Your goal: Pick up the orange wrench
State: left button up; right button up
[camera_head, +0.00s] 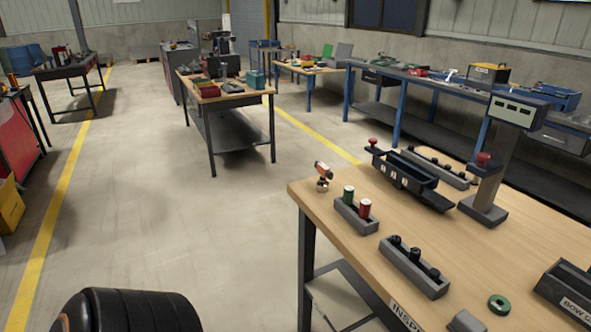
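I cannot make out an orange wrench anywhere in the head view. A small orange and white item (323,172) stands at the far left corner of the near wooden table (400,225); it does not look clearly like a wrench. Tiny orange spots show on the far benches, too small to identify. Neither of my grippers shows. A dark rounded part at the bottom left edge seems to be part of my own body.
A middle workbench (222,98) and blue-legged benches (398,120) stand beyond. The left-centre floor is clear.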

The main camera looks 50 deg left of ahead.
aim_at(323, 186)
jog(key=u, duration=1.6)
